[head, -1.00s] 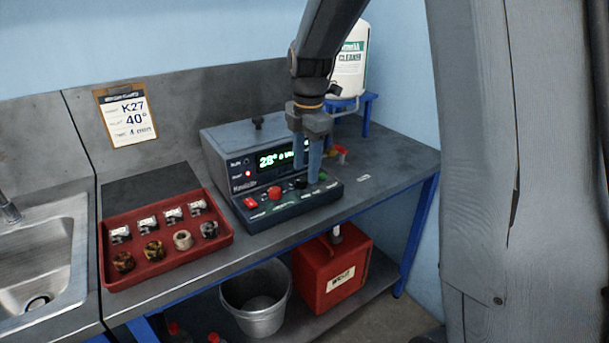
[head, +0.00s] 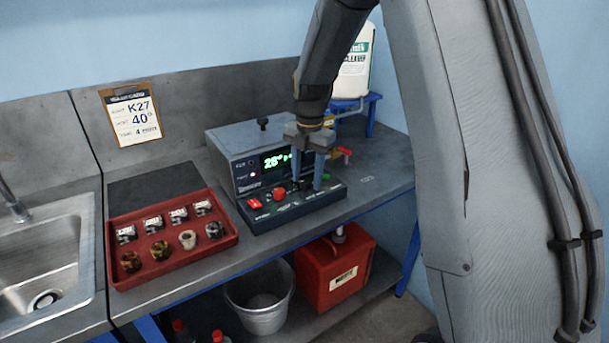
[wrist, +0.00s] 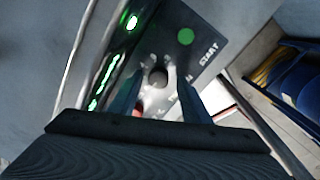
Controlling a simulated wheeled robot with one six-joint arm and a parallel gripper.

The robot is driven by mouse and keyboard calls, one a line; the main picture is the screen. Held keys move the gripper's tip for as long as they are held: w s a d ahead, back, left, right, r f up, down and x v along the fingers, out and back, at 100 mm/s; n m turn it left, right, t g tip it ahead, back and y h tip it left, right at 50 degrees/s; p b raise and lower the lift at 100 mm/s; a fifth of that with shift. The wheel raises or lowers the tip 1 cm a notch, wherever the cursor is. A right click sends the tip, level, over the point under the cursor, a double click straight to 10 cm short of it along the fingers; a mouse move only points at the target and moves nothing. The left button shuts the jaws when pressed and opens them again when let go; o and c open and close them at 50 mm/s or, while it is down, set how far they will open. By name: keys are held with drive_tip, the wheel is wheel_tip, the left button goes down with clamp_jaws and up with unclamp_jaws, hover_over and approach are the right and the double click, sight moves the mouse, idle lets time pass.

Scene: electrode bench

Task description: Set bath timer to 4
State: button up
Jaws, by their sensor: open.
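The grey bath unit (head: 232,150) stands on the bench with a green lit display (head: 277,160) reading about 28°; the rest of the readout is partly hidden by my gripper. Its sloping front panel (head: 280,215) carries a red switch (head: 254,204), a red knob (head: 279,194) and a dark knob. My gripper (head: 305,186) points down over the right part of this panel, fingers apart. In the wrist view the dark round knob (wrist: 158,77) lies between the two open fingers (wrist: 160,98); contact cannot be told. A green START button (wrist: 186,37) is beyond it.
A clipboard card (head: 131,114) on the back wall reads K27, 40° and a time of 4. A red tray (head: 172,268) with labelled blocks and round parts is left of the unit. A white cleaner container (head: 356,70) stands behind on a blue stand.

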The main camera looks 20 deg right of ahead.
drive_tip(key=shift+f, duration=0.25)
drive_tip(key=c, duration=1)
drive_tip(key=shift+a, duration=0.35)
drive_tip(key=shift+c, duration=0.2)
drive_tip(key=shift+d, duration=0.3)
drive_tip(key=m+p, duration=0.1)
drive_tip(key=m, duration=0.6)
drive_tip(key=shift+d, duration=0.15)
drive_tip(key=m, duration=0.5)
drive_tip(key=shift+s+m, duration=0.1)
drive_tip(key=shift+m, duration=1.8)
drive_tip(key=shift+s+f+h+p, duration=0.1)
drive_tip(key=shift+h+p, duration=0.2)
